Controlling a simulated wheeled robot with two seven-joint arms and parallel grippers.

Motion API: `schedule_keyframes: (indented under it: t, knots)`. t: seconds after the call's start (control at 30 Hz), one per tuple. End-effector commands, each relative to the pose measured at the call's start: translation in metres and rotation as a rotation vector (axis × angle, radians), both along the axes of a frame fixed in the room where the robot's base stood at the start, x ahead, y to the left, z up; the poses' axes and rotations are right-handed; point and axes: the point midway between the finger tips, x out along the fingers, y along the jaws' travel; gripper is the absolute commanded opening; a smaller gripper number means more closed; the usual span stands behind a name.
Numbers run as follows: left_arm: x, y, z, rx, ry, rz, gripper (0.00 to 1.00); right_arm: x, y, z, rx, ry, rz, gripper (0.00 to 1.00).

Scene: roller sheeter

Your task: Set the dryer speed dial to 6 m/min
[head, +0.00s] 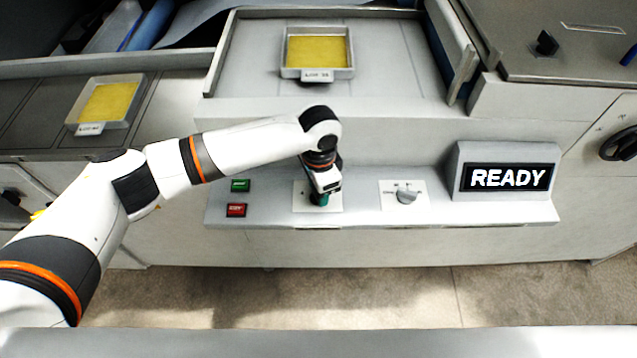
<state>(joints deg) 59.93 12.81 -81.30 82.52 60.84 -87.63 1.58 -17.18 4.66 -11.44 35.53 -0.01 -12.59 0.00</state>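My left gripper (320,194) points down over a white plate (302,203) on the control ledge. A bit of dark green shows at its tip, and it seems to be at a control there, mostly hidden by the gripper. Whether the fingers are shut on it I cannot tell. To the right, a grey knob (407,196) stands on another white plate with small markings too small to read. I cannot tell which control is the dryer speed dial. A display (507,178) reads READY. My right gripper is not in view.
Green (240,185) and red (236,210) buttons sit left on the ledge (370,211). Trays with yellow contents stand above (288,72) and at left (134,100). A black rotary knob (618,146) is at far right. The ledge between grey knob and display is clear.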

Motion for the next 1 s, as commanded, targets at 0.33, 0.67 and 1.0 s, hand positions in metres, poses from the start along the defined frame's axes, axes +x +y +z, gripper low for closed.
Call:
schedule_keyframes:
  t: [0.33, 0.67, 1.0]
  knots:
    - [0.0006, -0.0009, 0.001, -0.003, -0.002, -0.019, 0.19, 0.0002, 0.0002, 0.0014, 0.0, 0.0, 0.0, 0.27]
    - [0.0005, -0.0009, 0.0008, -0.002, -0.002, -0.018, 0.64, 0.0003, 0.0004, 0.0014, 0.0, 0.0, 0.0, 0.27]
    - [0.0006, -0.0005, 0.0057, -0.001, -0.002, -0.018, 0.64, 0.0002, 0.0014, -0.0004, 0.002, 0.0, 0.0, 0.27]
